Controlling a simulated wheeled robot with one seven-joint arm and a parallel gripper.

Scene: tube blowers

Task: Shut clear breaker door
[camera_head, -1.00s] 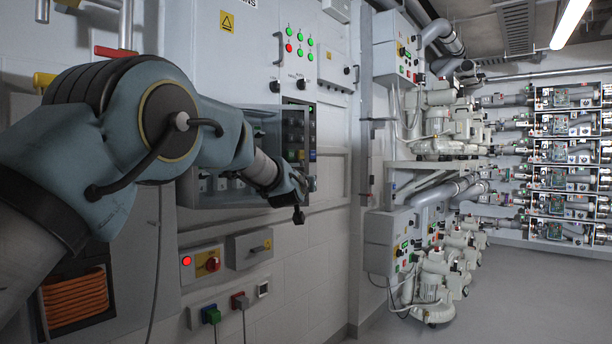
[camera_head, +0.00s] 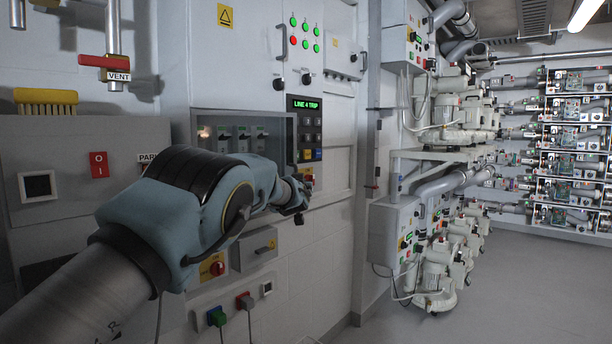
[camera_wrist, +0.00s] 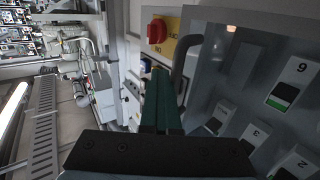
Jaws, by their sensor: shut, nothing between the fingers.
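The breaker box (camera_head: 202,124) is set in the grey wall cabinet, with a row of breakers (camera_head: 243,133) showing in it. In the wrist view, numbered breakers (camera_wrist: 283,95) fill the right side. A dark curved handle (camera_wrist: 185,58) stands just right of my fingers; I cannot tell whether they touch it. The clear door's pane is hard to make out, and I cannot tell how far open it is. My gripper (camera_head: 301,196) is shut and empty at the box's lower right, also seen in the wrist view (camera_wrist: 160,76). My arm hides the box's lower part.
A keypad panel with a "LINE 4 TRIP" display (camera_head: 306,104) adjoins the box on the right. A red rotary switch on yellow (camera_wrist: 157,31) is close to my fingertips. A switch box (camera_head: 252,248) and plugs (camera_head: 217,316) are below. Open floor (camera_head: 500,290) lies right.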

